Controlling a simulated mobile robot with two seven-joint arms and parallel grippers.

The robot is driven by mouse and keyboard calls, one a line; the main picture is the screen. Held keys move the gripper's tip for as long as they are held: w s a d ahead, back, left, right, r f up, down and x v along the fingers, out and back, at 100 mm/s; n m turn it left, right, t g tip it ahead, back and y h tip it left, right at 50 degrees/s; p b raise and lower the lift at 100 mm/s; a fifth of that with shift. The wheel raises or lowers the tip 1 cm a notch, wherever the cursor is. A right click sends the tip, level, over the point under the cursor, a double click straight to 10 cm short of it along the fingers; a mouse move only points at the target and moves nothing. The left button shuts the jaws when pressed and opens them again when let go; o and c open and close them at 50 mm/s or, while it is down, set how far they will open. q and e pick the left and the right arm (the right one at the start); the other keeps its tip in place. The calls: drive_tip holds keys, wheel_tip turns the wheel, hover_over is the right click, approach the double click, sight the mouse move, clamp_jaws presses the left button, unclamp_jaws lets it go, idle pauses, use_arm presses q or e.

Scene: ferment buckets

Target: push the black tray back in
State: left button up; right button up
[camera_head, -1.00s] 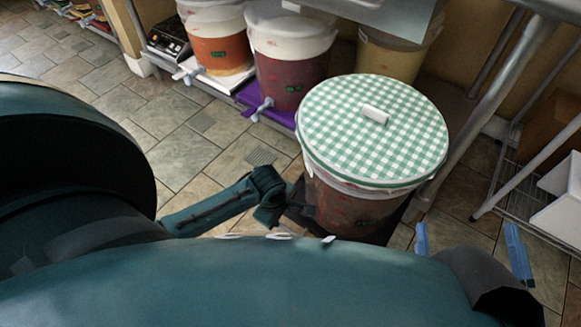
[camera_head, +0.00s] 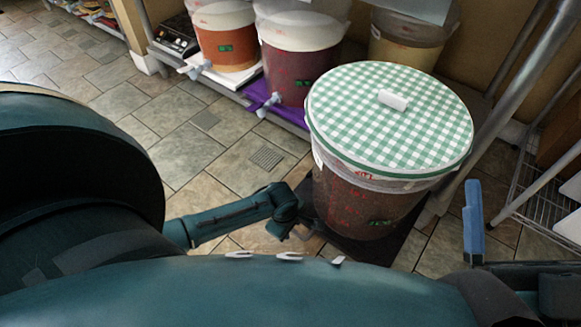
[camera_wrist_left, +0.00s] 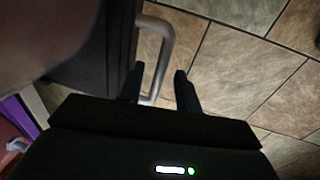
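The black tray (camera_head: 375,249) lies on the tiled floor, sticking out in front of the rack. A reddish-brown bucket (camera_head: 360,205) with a green-and-white checked lid (camera_head: 388,130) stands on it and hides most of it. My left gripper (camera_head: 307,224) is low, at the tray's near-left side. In the left wrist view, the grey metal handle (camera_wrist_left: 166,50) on the tray's dark edge passes between my open fingers, with a gap visible. My right gripper shows only in part at the lower right, with one blue finger (camera_head: 473,222) upright; its opening is unclear.
A purple tray (camera_head: 274,105) with another red bucket (camera_head: 300,75) stands left behind the tray. A slanted metal post (camera_head: 500,95) rises at the right. Floor at left is clear.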

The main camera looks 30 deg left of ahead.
use_arm(q)
drive_tip(key=shift+c, duration=0.2)
clamp_jaws()
idle(0.3)
